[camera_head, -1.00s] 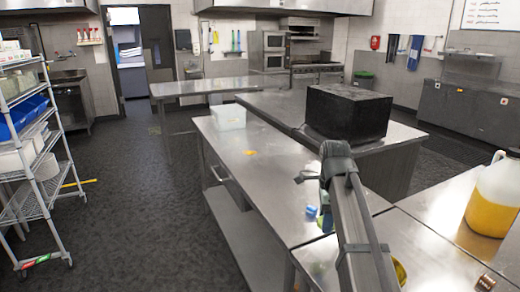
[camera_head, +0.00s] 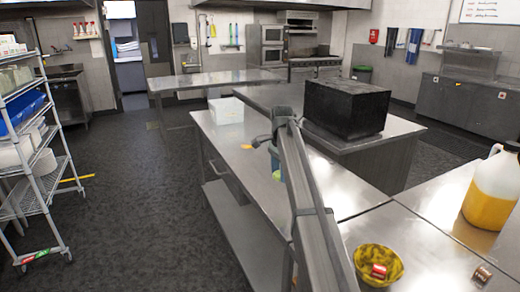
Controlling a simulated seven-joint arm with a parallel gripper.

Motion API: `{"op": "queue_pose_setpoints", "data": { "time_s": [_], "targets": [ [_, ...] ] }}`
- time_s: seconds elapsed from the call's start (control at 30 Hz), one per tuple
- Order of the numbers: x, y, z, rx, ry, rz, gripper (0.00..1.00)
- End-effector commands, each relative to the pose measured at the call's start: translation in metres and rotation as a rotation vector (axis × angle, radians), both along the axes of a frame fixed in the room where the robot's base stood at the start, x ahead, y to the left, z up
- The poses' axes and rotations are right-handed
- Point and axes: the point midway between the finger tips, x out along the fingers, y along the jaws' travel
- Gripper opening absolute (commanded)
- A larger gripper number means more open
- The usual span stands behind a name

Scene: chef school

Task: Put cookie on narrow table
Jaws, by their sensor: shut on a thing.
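My gripper (camera_head: 268,150) is over the long steel table (camera_head: 345,190), mostly hidden behind my own arm. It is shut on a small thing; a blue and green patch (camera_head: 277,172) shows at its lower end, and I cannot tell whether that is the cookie. No cookie can be clearly made out. A small orange piece (camera_head: 246,147) lies on the steel table to the left of my gripper. A narrower steel table (camera_head: 205,82) stands farther back; I cannot tell which table is the narrow one.
A white bin (camera_head: 226,111) stands at the table's far end. A black box (camera_head: 346,108) sits on the counter to the right. In front are a yellow bowl (camera_head: 372,275) with a red can, a small tin (camera_head: 482,273) and a jug (camera_head: 493,190). A wire rack (camera_head: 40,170) stands left.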

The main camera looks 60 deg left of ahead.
Motion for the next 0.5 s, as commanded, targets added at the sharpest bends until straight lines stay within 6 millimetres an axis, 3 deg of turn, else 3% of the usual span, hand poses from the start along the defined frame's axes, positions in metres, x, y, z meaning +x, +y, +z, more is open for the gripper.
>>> {"op": "queue_pose_setpoints", "data": {
  "time_s": [0.5],
  "targets": [
    [0.0, -0.001, -0.061, -0.001, 0.0, 0.016, 0.32]
  ]
}}
